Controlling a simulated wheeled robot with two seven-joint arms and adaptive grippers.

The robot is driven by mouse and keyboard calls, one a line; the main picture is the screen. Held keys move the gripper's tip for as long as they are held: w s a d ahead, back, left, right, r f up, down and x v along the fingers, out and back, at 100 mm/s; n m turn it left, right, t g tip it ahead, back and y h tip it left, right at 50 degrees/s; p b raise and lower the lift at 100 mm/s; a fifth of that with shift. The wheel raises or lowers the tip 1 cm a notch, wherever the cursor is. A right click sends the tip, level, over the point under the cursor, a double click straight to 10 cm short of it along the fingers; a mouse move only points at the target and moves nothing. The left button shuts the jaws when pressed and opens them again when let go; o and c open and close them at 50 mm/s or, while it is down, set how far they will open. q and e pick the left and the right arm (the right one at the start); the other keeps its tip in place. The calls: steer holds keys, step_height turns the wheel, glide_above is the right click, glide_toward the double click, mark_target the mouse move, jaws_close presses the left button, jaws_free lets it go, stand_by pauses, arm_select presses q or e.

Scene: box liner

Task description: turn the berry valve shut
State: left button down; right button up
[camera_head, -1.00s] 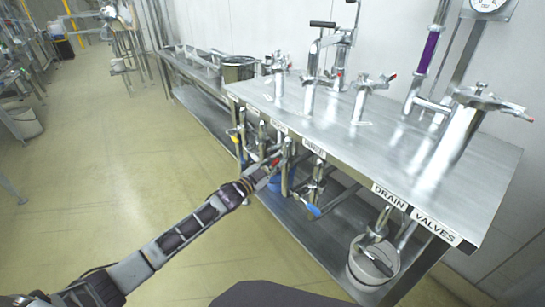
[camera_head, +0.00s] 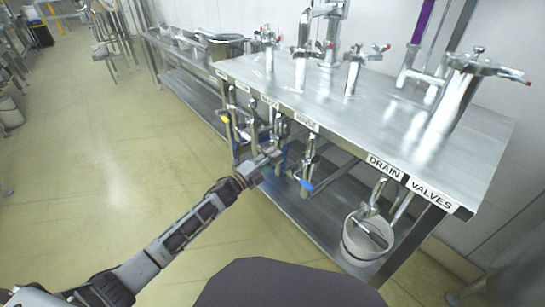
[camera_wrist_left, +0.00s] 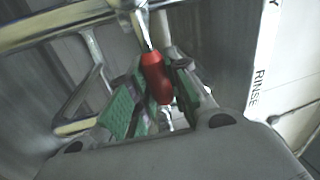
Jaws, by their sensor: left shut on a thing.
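My left gripper (camera_head: 272,155) is at the front edge of the steel bench, among the valve pipes under it. In the left wrist view its green-padded fingers (camera_wrist_left: 150,95) are closed around a red valve handle (camera_wrist_left: 157,78) on a metal stem. The label beside it in that view ends in "Y", with "RINSE" (camera_wrist_left: 257,88) after it. In the head view the gripper hides the red handle, and the nearby labels are too small to read surely. My right gripper is not in view.
A blue-handled valve (camera_head: 306,185) hangs just right of the gripper, and a yellow-handled one (camera_head: 225,118) to its left. The bench top (camera_head: 400,130) carries several metal taps. A bucket (camera_head: 365,240) stands on the lower shelf.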

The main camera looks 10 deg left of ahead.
arm_select(q)
steer(key=shift+d+f+m, duration=0.1)
steer(key=shift+f+m, duration=0.4)
steer(key=shift+m, duration=0.2)
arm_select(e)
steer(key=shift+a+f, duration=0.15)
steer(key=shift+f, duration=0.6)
arm_select(q)
steer(key=c, duration=1.3)
jaws_free()
steer(key=shift+s, duration=0.1)
steer(key=shift+v, duration=5.95)
steer(key=shift+n, duration=0.4)
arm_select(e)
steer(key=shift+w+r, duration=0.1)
